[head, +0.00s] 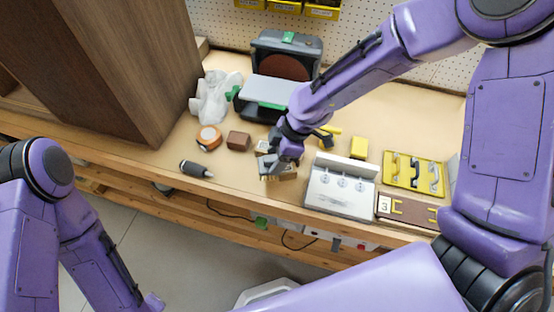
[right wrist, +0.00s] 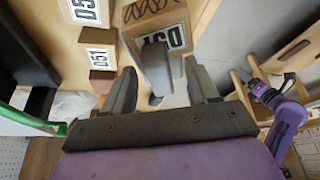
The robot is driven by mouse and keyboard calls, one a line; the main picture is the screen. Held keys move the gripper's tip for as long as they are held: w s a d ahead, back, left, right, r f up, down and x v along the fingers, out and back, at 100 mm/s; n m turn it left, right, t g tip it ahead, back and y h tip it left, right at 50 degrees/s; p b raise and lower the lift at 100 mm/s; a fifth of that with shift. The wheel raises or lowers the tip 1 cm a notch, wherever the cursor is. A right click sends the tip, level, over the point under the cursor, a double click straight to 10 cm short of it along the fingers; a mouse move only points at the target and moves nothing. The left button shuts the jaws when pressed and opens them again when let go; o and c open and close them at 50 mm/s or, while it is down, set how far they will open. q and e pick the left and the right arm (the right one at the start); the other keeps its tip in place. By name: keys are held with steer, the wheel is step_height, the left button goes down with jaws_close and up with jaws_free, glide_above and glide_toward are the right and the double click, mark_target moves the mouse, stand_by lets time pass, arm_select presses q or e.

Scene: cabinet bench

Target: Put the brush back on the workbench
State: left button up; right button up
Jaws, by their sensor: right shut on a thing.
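My right gripper (head: 284,153) is low over the middle of the workbench (head: 225,185). In the right wrist view its two dark fingers (right wrist: 168,88) stand either side of a grey handle-like part, which I take to be the brush (right wrist: 155,65). The gripper is shut on it. In the head view the gripper and arm hide most of the brush. I cannot tell whether its underside touches the bench.
A brown block (head: 238,140), an orange tape measure (head: 208,138) and a dark screwdriver-like tool (head: 195,169) lie left of the gripper. A grey box with knobs (head: 340,187) stands close on the right. A yellow tray (head: 415,172) lies farther right. A wooden cabinet (head: 110,60) stands left.

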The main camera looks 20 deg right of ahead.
steer(key=f, duration=0.2)
steer(key=f+p, duration=0.1)
steer(key=shift+w+d+f, duration=0.2)
steer(key=shift+w, duration=0.1)
steer(key=shift+w+f, duration=0.1)
steer(key=shift+f, duration=0.3)
steer(key=o, duration=0.9)
steer(key=b+v, duration=0.1)
steer(key=v, duration=1.1)
steer(key=shift+r, duration=0.1)
